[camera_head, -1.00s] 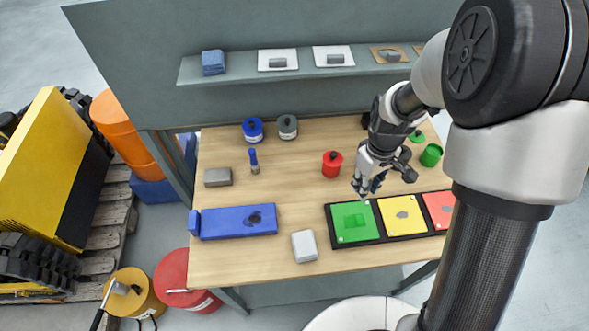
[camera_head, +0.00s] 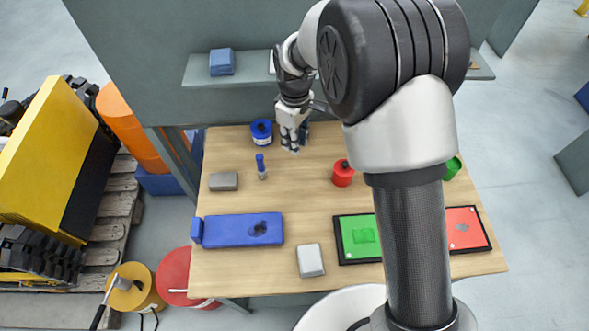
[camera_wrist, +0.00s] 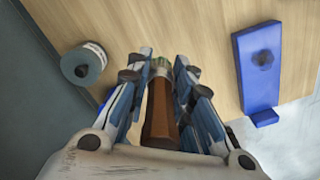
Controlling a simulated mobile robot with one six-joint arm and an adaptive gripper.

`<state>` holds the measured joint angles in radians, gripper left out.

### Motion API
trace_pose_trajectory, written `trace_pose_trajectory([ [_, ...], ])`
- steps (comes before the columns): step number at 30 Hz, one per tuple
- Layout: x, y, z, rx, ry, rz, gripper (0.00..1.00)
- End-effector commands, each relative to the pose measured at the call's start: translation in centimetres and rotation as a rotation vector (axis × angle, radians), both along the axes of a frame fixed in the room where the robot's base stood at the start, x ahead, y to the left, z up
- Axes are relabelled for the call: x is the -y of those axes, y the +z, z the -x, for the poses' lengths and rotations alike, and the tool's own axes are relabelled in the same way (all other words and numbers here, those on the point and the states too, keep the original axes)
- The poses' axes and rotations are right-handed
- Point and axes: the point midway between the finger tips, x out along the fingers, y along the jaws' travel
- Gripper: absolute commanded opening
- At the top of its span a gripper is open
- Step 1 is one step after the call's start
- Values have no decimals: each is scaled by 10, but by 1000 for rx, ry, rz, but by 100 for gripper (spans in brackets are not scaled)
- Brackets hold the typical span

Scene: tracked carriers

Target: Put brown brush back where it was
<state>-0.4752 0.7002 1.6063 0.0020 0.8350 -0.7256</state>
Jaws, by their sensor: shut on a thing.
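The brown brush (camera_wrist: 160,115) is between the fingers of my gripper (camera_wrist: 160,82) in the wrist view, its brown handle towards the camera and its greenish-grey end pointing away. The gripper is shut on it. In the head view my gripper (camera_head: 292,145) hangs over the back of the wooden table, right of the blue can (camera_head: 262,132). The brush cannot be made out there. A grey can (camera_wrist: 83,65) stands left of the gripper in the wrist view. A small blue upright item (camera_head: 261,167) stands in front of the blue can.
A red can (camera_head: 343,175) stands right of my gripper. A blue board (camera_head: 220,230), a grey block (camera_head: 223,181) and a white block (camera_head: 310,260) lie on the table (camera_head: 300,205). A tray with green and red panels (camera_head: 345,245) is partly behind my arm. A shelf (camera_head: 200,75) runs behind.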

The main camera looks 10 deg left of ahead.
Motion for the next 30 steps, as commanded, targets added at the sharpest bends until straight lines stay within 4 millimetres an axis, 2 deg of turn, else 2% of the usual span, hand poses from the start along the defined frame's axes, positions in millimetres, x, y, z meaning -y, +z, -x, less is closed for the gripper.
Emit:
trace_pose_trajectory([
  [1,1,-18,1,-4,-1,2,0],
  [3,1,-37,1,-4,-1,2,0],
  [9,1,-81,0,-1,-1,1,0],
  [17,0,-100,0,1,-2,-1,0],
  [24,1,-135,0,0,-2,0,0],
  [30,0,-136,-1,2,-2,-1,0],
])
